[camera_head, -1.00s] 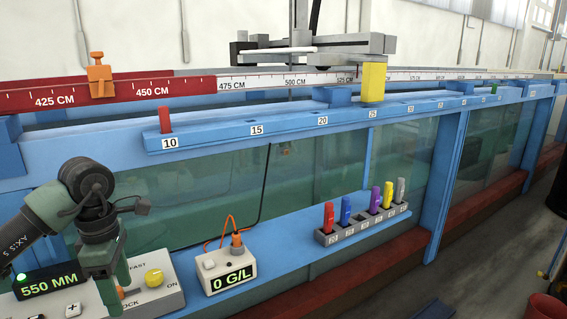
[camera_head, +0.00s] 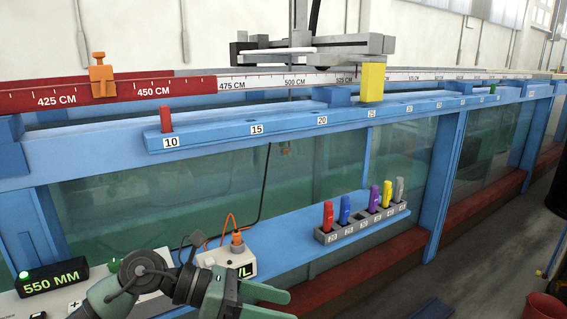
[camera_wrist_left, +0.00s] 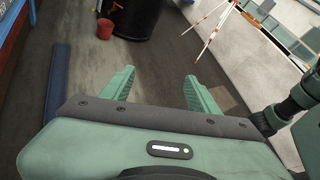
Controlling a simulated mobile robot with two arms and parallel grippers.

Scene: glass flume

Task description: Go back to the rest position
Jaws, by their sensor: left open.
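My left gripper (camera_head: 284,305) is at the bottom of the head view, in front of the meter box, pointing right. It is open and empty. In the left wrist view its two green fingers (camera_wrist_left: 160,85) stand apart with only floor beyond them. My left arm comes in at the bottom left and partly hides the control panel (camera_head: 35,305) and the meter box (camera_head: 243,256), whose reading is mostly covered. My right gripper is not in view.
The display (camera_head: 52,282) reads 550 MM. A grey rack (camera_head: 362,228) with several coloured pegs stands on the blue shelf (camera_head: 290,257). The blue flume frame (camera_head: 440,205) runs along behind. The left wrist view shows open floor, a dark bin (camera_wrist_left: 137,15) and a red bucket (camera_wrist_left: 104,28).

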